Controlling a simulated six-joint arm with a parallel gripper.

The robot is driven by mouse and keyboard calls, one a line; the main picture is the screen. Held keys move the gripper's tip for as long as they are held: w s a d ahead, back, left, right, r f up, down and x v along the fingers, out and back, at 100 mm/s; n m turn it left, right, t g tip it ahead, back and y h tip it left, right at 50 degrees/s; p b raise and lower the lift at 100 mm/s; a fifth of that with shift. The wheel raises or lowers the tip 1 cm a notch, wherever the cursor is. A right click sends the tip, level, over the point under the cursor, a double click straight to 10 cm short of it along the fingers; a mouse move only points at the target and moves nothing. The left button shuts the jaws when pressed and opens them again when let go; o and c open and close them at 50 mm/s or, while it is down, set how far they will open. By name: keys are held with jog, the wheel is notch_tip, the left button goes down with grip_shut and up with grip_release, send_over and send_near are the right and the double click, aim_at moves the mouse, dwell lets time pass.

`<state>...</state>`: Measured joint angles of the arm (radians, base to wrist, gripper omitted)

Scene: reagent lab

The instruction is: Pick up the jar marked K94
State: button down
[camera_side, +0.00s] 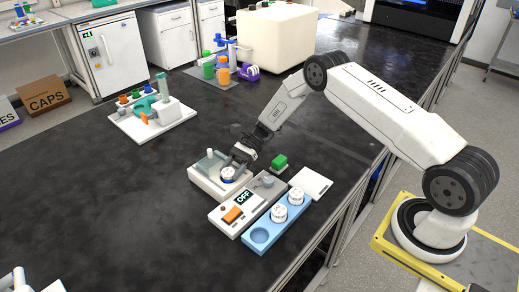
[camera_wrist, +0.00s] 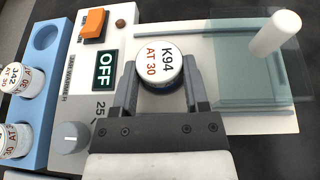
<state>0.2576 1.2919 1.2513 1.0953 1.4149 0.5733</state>
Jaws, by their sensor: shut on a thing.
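The jar marked K94 (camera_wrist: 160,66) has a white lid reading "K94" and, in orange, "AT 30". In the wrist view my gripper (camera_wrist: 160,85) is shut on it, one finger on each side.
A clear cover with a white handle (camera_wrist: 275,35) lies at the right of the wrist view. A blue rack (camera_side: 262,236) holds two white-lidded jars (camera_side: 280,213) and one empty well. The dark bench (camera_side: 120,200) is clear to the left.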

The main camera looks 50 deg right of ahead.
jog(key=shift+r, duration=0.2)
jog(key=shift+r, duration=0.8)
jog(key=s+r, duration=1.1)
jog(key=s, duration=0.3)
jog(key=shift+d, duration=0.3)
